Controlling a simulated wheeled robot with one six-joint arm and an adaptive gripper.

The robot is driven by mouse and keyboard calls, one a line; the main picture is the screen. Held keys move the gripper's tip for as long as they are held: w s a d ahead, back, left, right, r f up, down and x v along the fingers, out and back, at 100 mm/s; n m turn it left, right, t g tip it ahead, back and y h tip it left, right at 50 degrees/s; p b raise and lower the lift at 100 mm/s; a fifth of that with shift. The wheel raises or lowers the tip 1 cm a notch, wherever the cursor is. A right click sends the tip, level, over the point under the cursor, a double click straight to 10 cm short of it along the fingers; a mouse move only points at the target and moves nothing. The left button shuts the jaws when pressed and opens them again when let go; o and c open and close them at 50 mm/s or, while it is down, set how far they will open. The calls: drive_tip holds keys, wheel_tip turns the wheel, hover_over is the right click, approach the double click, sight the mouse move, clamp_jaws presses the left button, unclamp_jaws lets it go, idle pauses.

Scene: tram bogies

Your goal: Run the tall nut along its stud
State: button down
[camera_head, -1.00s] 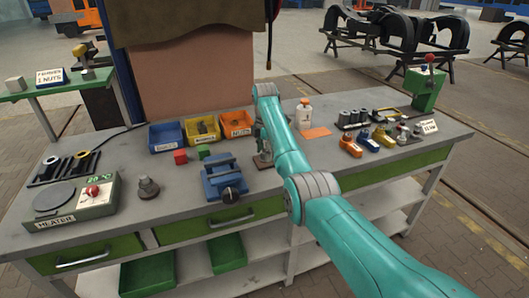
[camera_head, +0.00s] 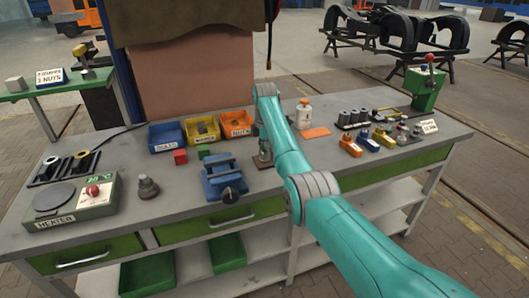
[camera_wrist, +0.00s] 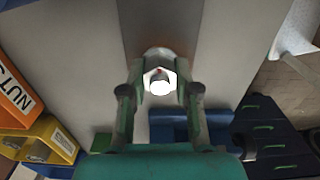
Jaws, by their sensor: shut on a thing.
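The tall nut (camera_wrist: 160,82) shows in the wrist view as a bright, roughly hexagonal top with a darker round part behind it. My gripper (camera_wrist: 160,88) has one finger on each side of it and is shut on it. In the head view my gripper (camera_head: 263,148) is low over the bench, just right of the blue vise (camera_head: 223,180). My arm covers much of it there. The stud cannot be made out apart from the nut, so how far along it the nut sits cannot be told.
The blue vise also shows below the fingers in the wrist view (camera_wrist: 180,118). The orange nuts bin (camera_head: 235,124) and yellow bin (camera_head: 202,130) stand behind. The heater (camera_head: 72,203) stands far left.

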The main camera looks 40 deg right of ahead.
drive_tip(key=m, duration=0.9)
drive_tip(key=shift+m, duration=0.4)
drive_tip(key=m, duration=0.4)
drive_tip(key=shift+r+m, duration=0.1)
drive_tip(key=shift+m, duration=0.2)
drive_tip(key=m, duration=0.5)
drive_tip(key=shift+w, duration=0.1)
drive_tip(key=m, duration=0.5)
drive_tip(key=shift+r, duration=0.15)
drive_tip(key=m, duration=0.4)
drive_tip(key=shift+m, duration=0.3)
drive_tip(key=m, duration=0.4)
drive_tip(key=shift+m, duration=2.1)
drive_tip(key=shift+w, duration=0.1)
